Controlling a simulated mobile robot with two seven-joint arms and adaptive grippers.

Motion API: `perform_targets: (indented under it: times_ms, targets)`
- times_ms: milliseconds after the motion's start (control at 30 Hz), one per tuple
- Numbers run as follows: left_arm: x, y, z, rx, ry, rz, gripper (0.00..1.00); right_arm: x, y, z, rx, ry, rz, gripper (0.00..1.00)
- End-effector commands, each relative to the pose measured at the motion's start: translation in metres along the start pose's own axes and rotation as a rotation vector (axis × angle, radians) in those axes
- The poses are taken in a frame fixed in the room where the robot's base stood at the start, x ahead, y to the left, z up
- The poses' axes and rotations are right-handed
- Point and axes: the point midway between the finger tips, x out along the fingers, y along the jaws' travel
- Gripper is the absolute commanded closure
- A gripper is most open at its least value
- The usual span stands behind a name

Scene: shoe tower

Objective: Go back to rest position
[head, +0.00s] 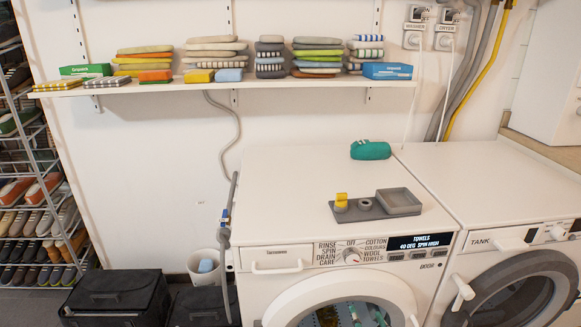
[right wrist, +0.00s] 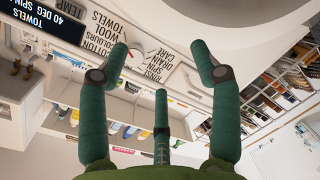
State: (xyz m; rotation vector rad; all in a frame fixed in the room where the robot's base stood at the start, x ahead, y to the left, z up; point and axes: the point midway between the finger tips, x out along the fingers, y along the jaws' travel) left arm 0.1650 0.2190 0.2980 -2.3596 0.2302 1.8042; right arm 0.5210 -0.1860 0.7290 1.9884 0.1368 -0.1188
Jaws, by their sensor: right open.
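My right gripper (right wrist: 160,62) shows in the right wrist view. Its green fingers are spread wide apart, with a shorter one between them lower down, and nothing is held between them. In that view the washing machine's labelled front panel is behind the fingers, tilted. Neither gripper shows in the head view. My left gripper is in no view.
In the head view, a white washer (head: 275,215) carries a grey tray (head: 345,213) with a yellow item (head: 341,199) and a teal item (head: 370,150). A dryer (head: 490,180) adjoins it. A shoe rack stands left.

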Motion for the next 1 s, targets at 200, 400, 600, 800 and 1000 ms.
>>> perform_targets:
  times_ms: [200, 400, 600, 800, 1000]
  targets:
    - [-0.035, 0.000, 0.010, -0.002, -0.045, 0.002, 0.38, -0.036, -0.139, 0.066, 0.255, -0.204, -0.337, 0.36]
    - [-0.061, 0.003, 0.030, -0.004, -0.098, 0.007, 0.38, -0.126, -0.251, 0.121, 0.489, -0.465, -0.583, 0.36]
    - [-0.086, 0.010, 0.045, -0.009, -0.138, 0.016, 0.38, -0.249, -0.326, 0.161, 0.680, -0.771, -0.753, 0.36]
    - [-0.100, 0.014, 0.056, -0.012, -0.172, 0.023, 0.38, -0.348, -0.357, 0.179, 0.789, -1.009, -0.828, 0.36]
    - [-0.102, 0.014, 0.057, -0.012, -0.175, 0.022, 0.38, -0.382, -0.364, 0.185, 0.822, -1.091, -0.844, 0.36]
